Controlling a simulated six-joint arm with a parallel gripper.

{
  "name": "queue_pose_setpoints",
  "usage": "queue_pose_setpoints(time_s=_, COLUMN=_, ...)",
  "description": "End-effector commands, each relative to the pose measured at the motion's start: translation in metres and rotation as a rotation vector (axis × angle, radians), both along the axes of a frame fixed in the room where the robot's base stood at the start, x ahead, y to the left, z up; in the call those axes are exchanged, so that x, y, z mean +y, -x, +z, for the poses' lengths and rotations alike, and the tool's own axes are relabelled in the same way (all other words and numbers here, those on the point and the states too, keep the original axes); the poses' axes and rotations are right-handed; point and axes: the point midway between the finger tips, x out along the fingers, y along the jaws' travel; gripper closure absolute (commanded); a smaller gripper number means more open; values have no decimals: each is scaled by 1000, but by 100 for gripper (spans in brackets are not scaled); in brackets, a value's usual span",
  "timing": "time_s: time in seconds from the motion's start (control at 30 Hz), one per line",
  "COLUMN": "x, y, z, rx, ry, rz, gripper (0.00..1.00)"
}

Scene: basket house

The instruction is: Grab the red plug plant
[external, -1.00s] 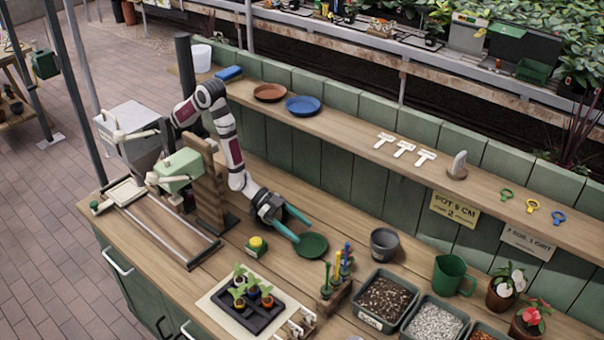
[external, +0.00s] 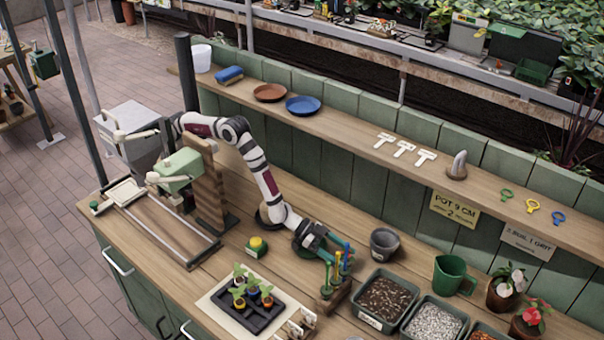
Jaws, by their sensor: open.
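The black plug tray (external: 232,314) lies on a pale board at the front of the bench and holds several leafy plug plants (external: 240,290). Small orange and blue marks show among them, but I cannot tell which plant is the red one. My gripper (external: 334,252) is open, with green fingers, low over the bench to the right of and behind the tray. It is apart from the plants and close to the coloured-handled tools. I see nothing between its fingers. The fingers are partly lost against the tools.
The tool holder (external: 334,295) stands right of the tray, with white labels (external: 297,326) in front. A grey pot (external: 384,243), a green mug (external: 452,275) and bins of soil (external: 365,320) and grit stand further right. A yellow-topped green item (external: 256,247) stands behind the tray.

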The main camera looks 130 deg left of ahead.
Motion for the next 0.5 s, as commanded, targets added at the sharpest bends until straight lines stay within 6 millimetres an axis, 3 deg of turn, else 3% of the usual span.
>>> queue_pose_setpoints(time_s=0.17, x=0, y=0, z=0, rx=0, ry=0, rz=0, gripper=29)
queue_pose_setpoints(time_s=0.5, x=0, y=0, z=1, rx=0, ry=-1, rz=0, gripper=90)
